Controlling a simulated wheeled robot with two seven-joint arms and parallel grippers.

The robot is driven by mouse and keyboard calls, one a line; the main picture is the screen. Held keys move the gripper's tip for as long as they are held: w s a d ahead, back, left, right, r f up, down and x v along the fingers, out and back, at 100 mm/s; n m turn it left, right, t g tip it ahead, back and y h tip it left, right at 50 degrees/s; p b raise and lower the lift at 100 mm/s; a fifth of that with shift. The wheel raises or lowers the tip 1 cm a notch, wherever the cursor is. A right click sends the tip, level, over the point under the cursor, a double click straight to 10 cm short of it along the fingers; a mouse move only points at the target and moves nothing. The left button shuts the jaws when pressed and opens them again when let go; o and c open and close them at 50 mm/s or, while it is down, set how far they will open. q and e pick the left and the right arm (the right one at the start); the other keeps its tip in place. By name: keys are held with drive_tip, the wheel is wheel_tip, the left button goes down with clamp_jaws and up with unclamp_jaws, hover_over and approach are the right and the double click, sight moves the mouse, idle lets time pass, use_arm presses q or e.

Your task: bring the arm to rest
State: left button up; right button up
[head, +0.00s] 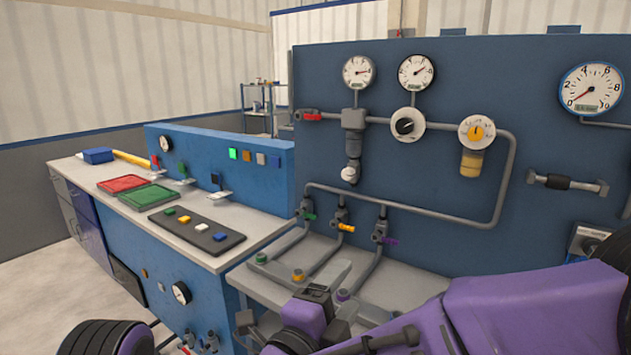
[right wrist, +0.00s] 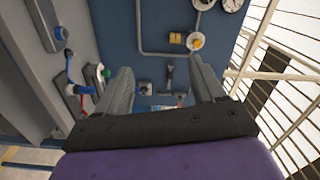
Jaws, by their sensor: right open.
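My right gripper (right wrist: 160,66) shows in the right wrist view with its two grey fingers spread apart and nothing held between them. It points toward the blue gauge panel (right wrist: 115,25), and a small dark pipe fitting (right wrist: 168,75) shows in the gap beyond the fingers. How far the fingers are from the panel is hard to tell. In the head view my purple right arm (head: 530,305) reaches in from the lower right, low in front of the same panel (head: 560,110). My left gripper is not seen in either view.
Grey pipes with green, yellow and purple valves (head: 381,232) run from the panel onto a low grey bench. At left, a workbench holds red (head: 122,184) and green (head: 148,197) trays and a dark button plate (head: 197,229). Floor at far left looks clear.

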drive_tip(key=w+d+f+n+t+y, duration=0.1)
drive_tip(key=w+f+n+t+y, duration=0.1)
drive_tip(key=w+f+n+y, duration=0.6)
drive_tip(key=s+d+f+n+g, duration=0.3)
drive_tip(key=d+f, duration=0.1)
drive_tip(key=f, duration=0.7)
drive_tip(key=s+d+f+n+g, duration=0.25)
drive_tip(key=d+f, duration=0.25)
drive_tip(key=f, duration=0.5)
drive_tip(key=s+d+f+g, duration=0.2)
drive_tip(key=s+d+f, duration=0.3)
drive_tip(key=s, duration=0.3)
drive_tip(key=s+d+f+n+g+h, duration=0.1)
drive_tip(key=s+d+f+g, duration=0.2)
drive_tip(key=s+d+f, duration=0.2)
drive_tip(key=s+d+f+g, duration=0.3)
drive_tip(key=s+d+f, duration=0.3)
drive_tip(key=s, duration=0.7)
drive_tip(key=shift+s+f+h, duration=0.25)
drive_tip(key=shift+f+h, duration=0.15)
drive_tip(key=shift+f, duration=0.55)
